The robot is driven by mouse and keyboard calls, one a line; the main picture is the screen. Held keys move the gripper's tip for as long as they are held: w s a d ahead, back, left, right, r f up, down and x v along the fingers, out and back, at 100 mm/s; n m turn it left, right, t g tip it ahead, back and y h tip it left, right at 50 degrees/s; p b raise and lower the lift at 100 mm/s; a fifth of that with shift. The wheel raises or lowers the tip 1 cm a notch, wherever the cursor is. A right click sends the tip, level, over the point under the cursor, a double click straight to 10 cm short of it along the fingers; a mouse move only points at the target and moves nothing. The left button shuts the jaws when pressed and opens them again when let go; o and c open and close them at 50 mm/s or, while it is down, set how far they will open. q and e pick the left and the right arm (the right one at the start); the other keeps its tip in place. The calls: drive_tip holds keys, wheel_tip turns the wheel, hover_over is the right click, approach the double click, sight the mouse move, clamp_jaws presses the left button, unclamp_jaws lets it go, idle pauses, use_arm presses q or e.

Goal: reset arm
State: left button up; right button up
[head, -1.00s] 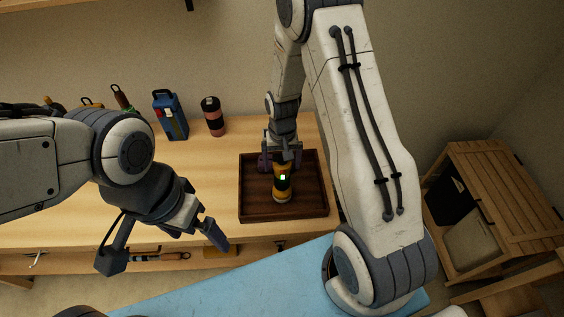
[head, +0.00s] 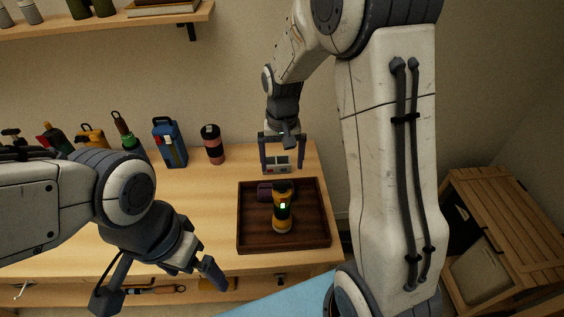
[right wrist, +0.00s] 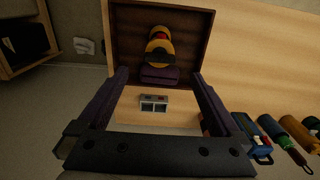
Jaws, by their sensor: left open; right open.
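My right gripper (head: 282,168) is open and empty, above the table just behind the tray. The right wrist view shows its two fingers (right wrist: 160,100) spread apart. Beyond them is the dark wooden tray (right wrist: 205,35), which in the head view lies on the table (head: 242,240). A yellow and black flashlight (head: 281,213) with a small green light is in the tray, and it also shows in the right wrist view (right wrist: 158,50). A dark purple object (head: 264,192) lies behind it in the tray. My left gripper (head: 212,275) is open and empty at the table's front left.
A small grey box (right wrist: 153,103) is on the table behind the tray, seen between my right fingers. A pink and black bottle (head: 213,145), a blue case (head: 169,143) and several tools stand along the wall. A shelf (head: 120,22) is above. A wooden crate (head: 500,225) is at right.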

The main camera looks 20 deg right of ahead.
sight(282, 183)
idle(0.3)
wheel_tip(282, 183, down, 13)
drive_tip(key=shift+s+r+p, duration=0.1)
drive_tip(key=shift+p, duration=1.1)
wheel_tip(282, 183, up, 2)
drive_tip(key=shift+r, duration=0.25)
drive_tip(key=shift+r+b, duration=0.4)
drive_tip(key=shift+r, duration=0.5)
